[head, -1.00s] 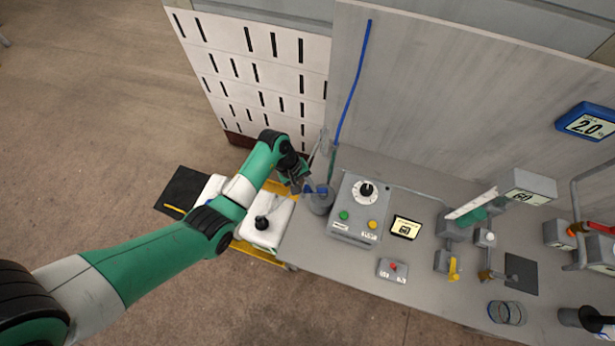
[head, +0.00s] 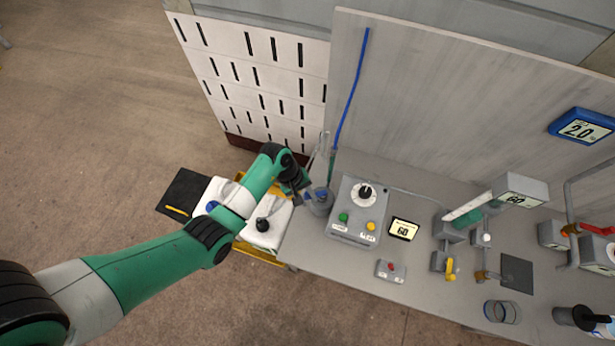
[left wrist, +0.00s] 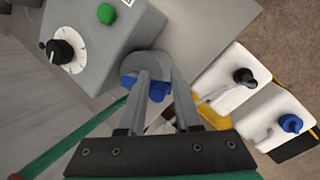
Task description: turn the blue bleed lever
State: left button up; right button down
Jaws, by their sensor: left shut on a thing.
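The blue bleed lever (head: 322,194) sits on top of a round grey body (head: 319,207) at the bench's left end, beside the grey control box. My left gripper (head: 307,194) reaches it from the left, angled down. In the left wrist view the two fingers of my left gripper (left wrist: 161,82) are shut on the blue lever (left wrist: 157,92), with blue showing between and beside them. The fingers hide part of the lever, so its exact angle is unclear. My right gripper is not in view.
The grey control box (head: 349,228) with a dial and buttons stands close to the right of the lever. White jugs (head: 265,232) in a yellow frame stand to the left, below my arm. A panel with a blue tube (head: 350,95) rises behind.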

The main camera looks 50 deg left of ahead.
pick_arm(q)
jog(key=shift+s+d+f, duration=0.15)
jog(key=shift+s+d, duration=0.15)
jog(key=shift+s, duration=0.1)
jog(key=shift+c, duration=0.7)
jog(key=shift+s+f, duration=0.1)
jog(key=shift+s, duration=0.05)
grip_shut()
jog(key=shift+d+p, duration=0.55)
jog(key=shift+d, duration=0.15)
